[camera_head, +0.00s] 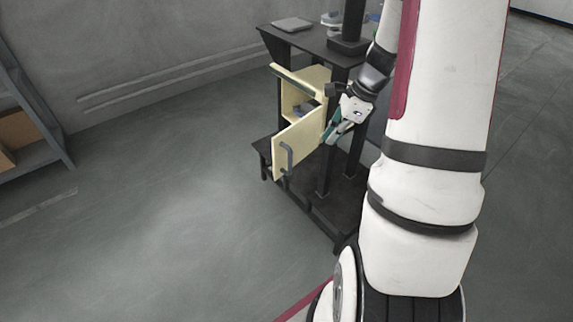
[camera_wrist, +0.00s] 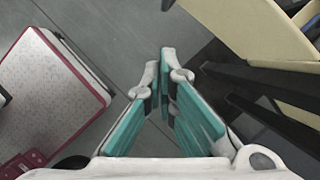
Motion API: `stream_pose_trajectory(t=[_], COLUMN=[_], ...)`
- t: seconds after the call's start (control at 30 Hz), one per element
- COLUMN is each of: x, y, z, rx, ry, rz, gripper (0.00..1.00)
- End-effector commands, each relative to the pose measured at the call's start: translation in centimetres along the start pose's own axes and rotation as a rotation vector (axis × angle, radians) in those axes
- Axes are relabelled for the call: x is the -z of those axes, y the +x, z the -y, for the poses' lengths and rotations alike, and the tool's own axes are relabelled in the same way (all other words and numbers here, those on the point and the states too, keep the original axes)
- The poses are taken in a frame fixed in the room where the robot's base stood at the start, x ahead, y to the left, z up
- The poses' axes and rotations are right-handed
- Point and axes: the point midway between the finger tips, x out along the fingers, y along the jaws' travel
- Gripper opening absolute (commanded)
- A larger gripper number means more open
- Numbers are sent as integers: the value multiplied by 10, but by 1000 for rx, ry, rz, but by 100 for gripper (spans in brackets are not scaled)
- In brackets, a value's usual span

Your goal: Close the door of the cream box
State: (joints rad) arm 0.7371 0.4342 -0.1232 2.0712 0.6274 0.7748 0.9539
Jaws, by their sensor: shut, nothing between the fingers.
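The cream box (camera_head: 288,107) is mounted on a black frame in the head view. Its door (camera_head: 298,150) stands open toward the front and has a dark handle (camera_head: 287,158) on its outer face. A greyish thing shows inside the box. My gripper (camera_head: 331,137) is beside the right end of the door; I cannot tell whether they touch. In the wrist view my gripper's teal-padded fingers (camera_wrist: 165,58) come together at their tips with nothing between them. A cream panel (camera_wrist: 258,38) shows at the upper right there, apart from the fingertips.
The black frame's top (camera_head: 310,40) carries a grey flat item (camera_head: 292,24) and other things. Its dark lower shelf (camera_head: 335,200) lies below the box. A grey shelf unit (camera_head: 30,125) stands at the far left. The floor to the left is clear.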

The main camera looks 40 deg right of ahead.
Motion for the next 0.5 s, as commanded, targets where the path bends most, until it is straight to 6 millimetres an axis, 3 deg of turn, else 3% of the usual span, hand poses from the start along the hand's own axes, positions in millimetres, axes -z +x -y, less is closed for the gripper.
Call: stream_pose_trajectory(t=[0.1, 0.27, 0.5], x=[11, 12, 12], y=[11, 25, 71], z=[5, 5, 4], rx=[1, 0, -3], ry=[55, 61, 58], rz=[4, 4, 5], gripper=[0, 0, 0])
